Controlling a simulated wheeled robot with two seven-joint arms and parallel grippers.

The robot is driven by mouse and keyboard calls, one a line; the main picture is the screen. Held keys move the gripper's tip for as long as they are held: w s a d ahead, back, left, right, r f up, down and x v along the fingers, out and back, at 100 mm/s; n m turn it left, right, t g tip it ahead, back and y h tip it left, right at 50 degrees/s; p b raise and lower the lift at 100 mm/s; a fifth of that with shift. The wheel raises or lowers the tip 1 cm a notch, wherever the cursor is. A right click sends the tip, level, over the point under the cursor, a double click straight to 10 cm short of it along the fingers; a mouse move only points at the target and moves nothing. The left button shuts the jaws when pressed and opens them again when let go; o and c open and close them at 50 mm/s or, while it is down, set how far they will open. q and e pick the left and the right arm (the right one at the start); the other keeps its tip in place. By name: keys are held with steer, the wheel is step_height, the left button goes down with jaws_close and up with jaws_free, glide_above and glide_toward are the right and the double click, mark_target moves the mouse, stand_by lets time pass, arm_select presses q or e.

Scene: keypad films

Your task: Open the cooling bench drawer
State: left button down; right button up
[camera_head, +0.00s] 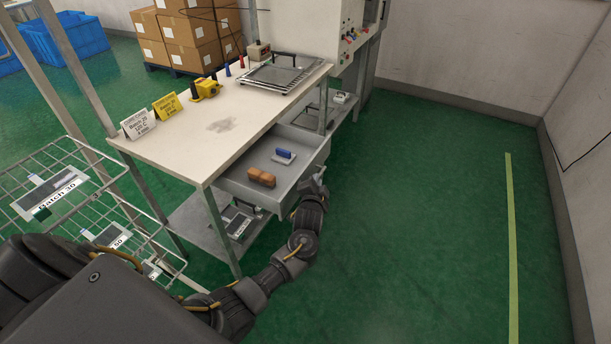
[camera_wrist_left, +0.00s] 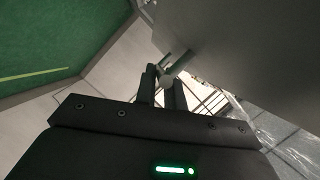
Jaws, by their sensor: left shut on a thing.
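The cooling bench (camera_head: 190,135) has a pale top and a grey metal frame. Its drawer (camera_head: 285,178) stands pulled out on the bench's right side, with its inside showing. A brown block-shaped thing (camera_head: 261,177) and a blue-handled thing with a pale base (camera_head: 284,155) lie in it. My left gripper (camera_head: 319,178) is at the drawer's outer front. In the left wrist view its fingers (camera_wrist_left: 164,84) are shut on the drawer's handle (camera_wrist_left: 166,81), beside the large grey drawer front (camera_wrist_left: 245,60). The fingertips are small and partly hidden in the head view. My right gripper is not in view.
A wire rack (camera_head: 100,170) stands at the left, close to my arm. Two signs, a yellow device (camera_head: 205,88) and a metal tray (camera_head: 283,74) are on the bench top. Green floor (camera_head: 430,200) is clear to the right, up to the wall.

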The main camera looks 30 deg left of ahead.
arm_select(q)
steer(key=shift+d, duration=0.4)
steer(key=c, duration=1.5)
jaws_free()
steer(key=v, duration=1)
steer(key=shift+s+d+r+p, duration=0.1)
steer(key=shift+s+d+p, duration=0.05)
steer(key=shift+s+p, duration=0.2)
